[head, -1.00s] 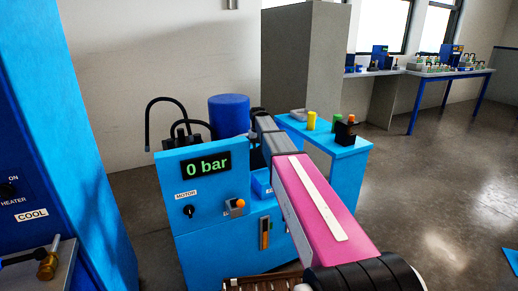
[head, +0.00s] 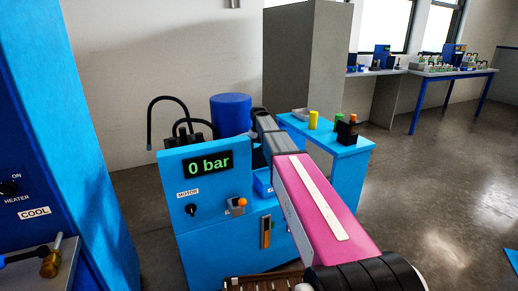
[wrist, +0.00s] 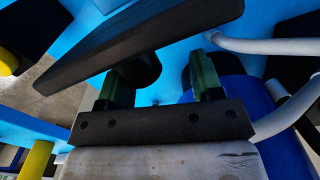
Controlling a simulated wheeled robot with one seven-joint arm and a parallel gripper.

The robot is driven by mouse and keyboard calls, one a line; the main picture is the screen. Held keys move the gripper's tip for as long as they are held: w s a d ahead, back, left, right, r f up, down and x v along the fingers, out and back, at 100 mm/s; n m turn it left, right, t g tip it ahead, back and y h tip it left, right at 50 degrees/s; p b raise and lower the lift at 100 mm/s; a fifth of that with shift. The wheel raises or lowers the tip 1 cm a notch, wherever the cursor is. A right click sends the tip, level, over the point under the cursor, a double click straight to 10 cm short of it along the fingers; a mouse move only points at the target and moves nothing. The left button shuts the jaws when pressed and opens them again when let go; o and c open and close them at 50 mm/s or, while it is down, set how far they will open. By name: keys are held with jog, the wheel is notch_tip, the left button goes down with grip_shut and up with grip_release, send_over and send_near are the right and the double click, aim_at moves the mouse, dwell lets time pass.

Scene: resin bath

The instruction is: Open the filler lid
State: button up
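The blue hydraulic unit (head: 212,222) stands in the middle of the head view with a "0 bar" display. A blue cylinder (head: 230,114) stands on its top; it seems to show at the right of the wrist view (wrist: 235,100). My gripper (wrist: 160,78) has its two greenish fingers spread apart, with nothing clamped between them. A dark slab (wrist: 135,42) with a round dark knob (wrist: 141,70) under it is close to the left finger; I cannot tell if they touch or if this is the filler lid. In the head view my arm hides the gripper's fingertips and part of the unit's top.
Black hoses (head: 165,103) rise left of the cylinder. A blue side table (head: 335,143) holds yellow, green and orange-topped items. A tall blue cabinet (head: 75,140) stands at the left. Pale hoses (wrist: 275,46) pass right of my gripper.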

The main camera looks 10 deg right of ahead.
jog(key=shift+w+d+r, duration=0.1)
jog(key=shift+d, duration=0.05)
notch_tip(320, 180, up, 11)
dwell(0.7)
